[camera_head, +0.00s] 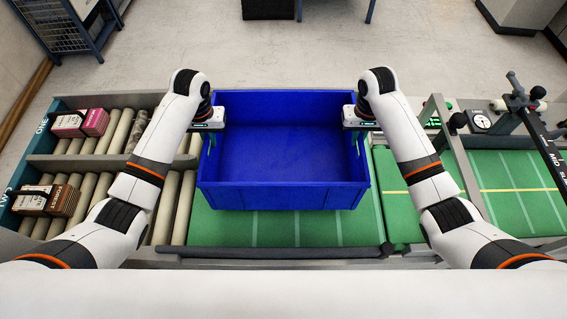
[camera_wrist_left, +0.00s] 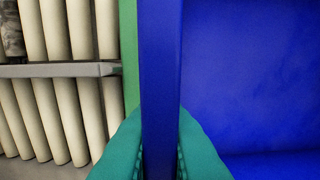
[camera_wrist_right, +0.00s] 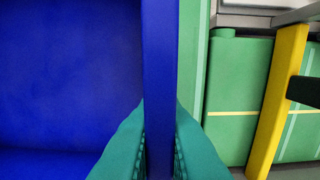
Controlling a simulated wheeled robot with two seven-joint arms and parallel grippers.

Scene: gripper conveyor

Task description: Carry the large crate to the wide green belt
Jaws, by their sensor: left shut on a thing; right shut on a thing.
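The large blue crate (camera_head: 283,195) is empty and upright over the wide green belt (camera_head: 270,231), in the middle of the head view. Whether its bottom touches the belt is hidden. My left gripper (camera_head: 211,136) is shut on the crate's left wall; in the left wrist view the wall's rim (camera_wrist_left: 160,80) lies between the teal fingers (camera_wrist_left: 160,150). My right gripper (camera_head: 354,138) is shut on the right wall; in the right wrist view the rim (camera_wrist_right: 160,70) lies between the fingers (camera_wrist_right: 159,150).
Roller lanes (camera_head: 165,205) lie to the left, with pink boxes (camera_head: 82,122) and brown boxes (camera_head: 48,199) at their far left. Another green belt (camera_head: 510,185) with a metal frame (camera_head: 455,150) over it lies to the right. A dark roller (camera_head: 290,253) edges the near side.

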